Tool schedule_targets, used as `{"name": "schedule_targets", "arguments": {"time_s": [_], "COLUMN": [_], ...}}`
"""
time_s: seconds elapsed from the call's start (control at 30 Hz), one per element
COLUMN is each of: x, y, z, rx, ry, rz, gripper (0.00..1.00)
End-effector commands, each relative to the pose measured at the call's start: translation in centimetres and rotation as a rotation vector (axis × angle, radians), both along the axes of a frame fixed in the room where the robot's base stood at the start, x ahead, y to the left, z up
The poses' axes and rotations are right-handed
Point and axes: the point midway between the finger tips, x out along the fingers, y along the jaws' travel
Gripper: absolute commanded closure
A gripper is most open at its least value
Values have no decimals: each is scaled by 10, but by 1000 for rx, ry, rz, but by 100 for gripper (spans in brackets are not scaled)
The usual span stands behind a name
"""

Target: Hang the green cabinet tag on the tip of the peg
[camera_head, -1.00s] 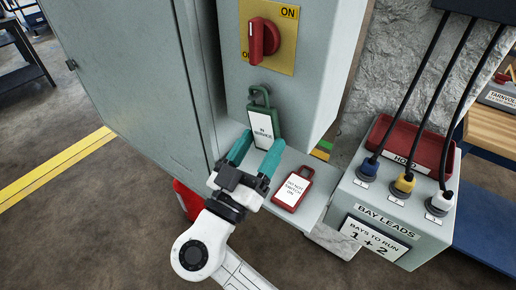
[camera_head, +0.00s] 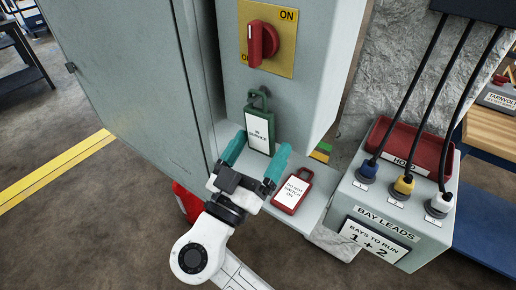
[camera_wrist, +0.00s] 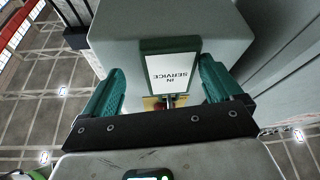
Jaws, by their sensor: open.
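The green cabinet tag (camera_head: 250,128), with a white "IN SERVICE" label, hangs nearly upright against the grey cabinet front below the red switch. Its shackle (camera_head: 257,95) is up at the small peg (camera_head: 266,89); how far along the peg it sits is hard to tell. In the wrist view the tag (camera_wrist: 172,45) shows upside down between the fingers, with a metal rod beyond its lower edge. My gripper (camera_head: 258,151) is open, its teal fingers on either side of the tag's lower part, with gaps visible in the wrist view (camera_wrist: 163,68).
A red "DO NOT SWITCH ON" tag (camera_head: 291,194) lies on the grey ledge (camera_head: 315,205), close to my right finger. The red rotary switch (camera_head: 263,43) is above. The bay leads box (camera_head: 385,205) with cables stands right. The cabinet door (camera_head: 135,75) is left.

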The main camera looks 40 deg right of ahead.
Motion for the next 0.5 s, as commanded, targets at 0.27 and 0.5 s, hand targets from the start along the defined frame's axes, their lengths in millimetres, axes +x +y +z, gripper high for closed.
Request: {"name": "schedule_targets", "arguments": {"time_s": [0.27, 0.5], "x": [-5, -22], "y": [14, 53], "z": [-9, -27], "rx": [0, 0], "ry": [0, 0], "rz": [3, 5], "gripper": [7, 7]}}
